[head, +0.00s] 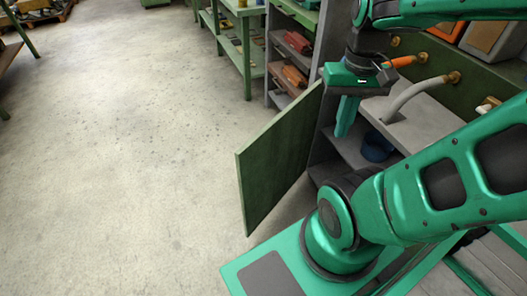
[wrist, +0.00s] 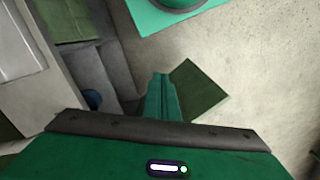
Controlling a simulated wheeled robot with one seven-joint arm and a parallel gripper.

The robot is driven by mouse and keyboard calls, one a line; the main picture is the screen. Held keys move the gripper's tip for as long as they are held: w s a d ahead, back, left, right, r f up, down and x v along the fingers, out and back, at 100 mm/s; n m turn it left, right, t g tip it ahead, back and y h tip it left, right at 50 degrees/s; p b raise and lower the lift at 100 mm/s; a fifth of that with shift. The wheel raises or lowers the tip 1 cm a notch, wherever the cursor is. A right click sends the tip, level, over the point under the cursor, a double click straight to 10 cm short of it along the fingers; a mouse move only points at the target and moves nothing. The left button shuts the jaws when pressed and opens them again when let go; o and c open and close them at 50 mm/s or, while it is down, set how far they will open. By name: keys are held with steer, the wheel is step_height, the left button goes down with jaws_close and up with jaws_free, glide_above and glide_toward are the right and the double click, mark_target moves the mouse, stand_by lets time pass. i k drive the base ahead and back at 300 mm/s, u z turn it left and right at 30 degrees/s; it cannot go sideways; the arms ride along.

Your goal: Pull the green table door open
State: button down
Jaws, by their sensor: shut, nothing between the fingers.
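The green table door (head: 278,155) stands swung well out from the grey cabinet (head: 335,150) under the workbench, with its compartment open to view. In the wrist view the door (wrist: 203,92) shows just right of and partly behind the fingers. My gripper (head: 344,128) points down with its fingers together and empty. It is on the cabinet side of the door, in front of the open compartment. It also shows in the wrist view (wrist: 161,77). I see no handle on the door, and I cannot tell whether the fingers touch the door.
A blue round container (head: 377,147) sits inside the cabinet. A grey sink with a curved faucet (head: 415,92) is on the bench top. Shelves with red and orange toolboxes (head: 296,42) stand behind the door. The concrete floor (head: 130,150) left of the door is clear.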

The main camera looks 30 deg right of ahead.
mark_target(269, 164)
steer(key=z, duration=0.35)
steer(key=k, duration=0.85)
steer(key=u, duration=0.6)
steer(key=i, duration=0.5)
